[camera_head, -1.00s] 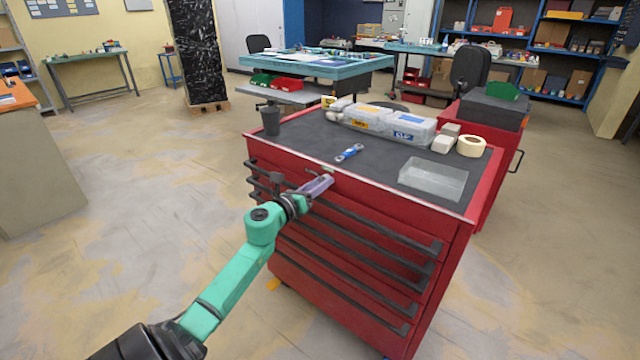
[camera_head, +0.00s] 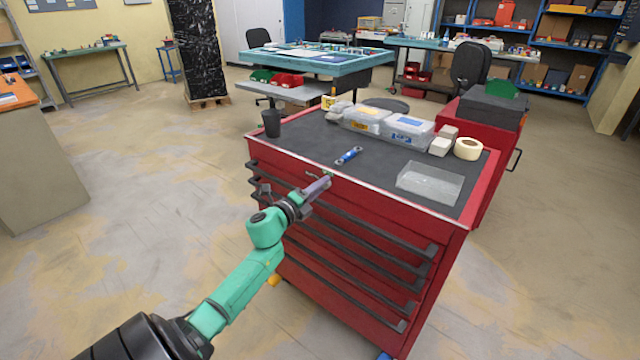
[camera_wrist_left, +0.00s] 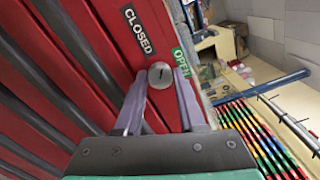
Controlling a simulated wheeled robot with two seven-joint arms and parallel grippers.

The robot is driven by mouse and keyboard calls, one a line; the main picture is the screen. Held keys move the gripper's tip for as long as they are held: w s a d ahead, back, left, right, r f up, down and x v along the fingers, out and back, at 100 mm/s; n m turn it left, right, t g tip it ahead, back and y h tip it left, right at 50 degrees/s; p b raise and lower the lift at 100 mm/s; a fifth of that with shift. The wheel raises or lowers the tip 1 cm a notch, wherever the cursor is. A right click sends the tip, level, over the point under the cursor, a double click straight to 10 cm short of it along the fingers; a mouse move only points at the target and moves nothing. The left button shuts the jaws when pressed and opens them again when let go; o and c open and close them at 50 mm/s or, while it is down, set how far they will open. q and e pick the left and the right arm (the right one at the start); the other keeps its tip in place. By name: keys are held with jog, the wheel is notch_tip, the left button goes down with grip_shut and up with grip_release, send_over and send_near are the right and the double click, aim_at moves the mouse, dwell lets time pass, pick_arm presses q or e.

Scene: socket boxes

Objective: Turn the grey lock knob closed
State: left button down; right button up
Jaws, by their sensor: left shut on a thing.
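The grey lock knob (camera_wrist_left: 161,75) is a small round disc with a dark slot mark on the red front of the tool cabinet (camera_head: 340,260). My left gripper (camera_head: 326,181) reaches the top front edge of the cabinet. In the left wrist view, the fingertips of my left gripper (camera_wrist_left: 160,77) are on both sides of the knob, shut on it. A black CLOSED label (camera_wrist_left: 140,32) is above and left of the knob. A green OPEN label (camera_wrist_left: 181,62) is just right of it. In the head view the fingers hide the knob. My right gripper is not in view.
Dark drawer handles (camera_head: 350,225) run along the front below my gripper. The floor at left is clear.

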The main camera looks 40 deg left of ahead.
pick_arm(q)
jog(key=n+p, duration=0.2)
jog(key=n, duration=0.3)
jog(key=shift+r, duration=0.1)
jog(key=shift+n+p, duration=0.6)
jog(key=shift+n, duration=0.4)
jog(key=c, duration=0.5)
grip_release()
jog(key=shift+f, duration=0.25)
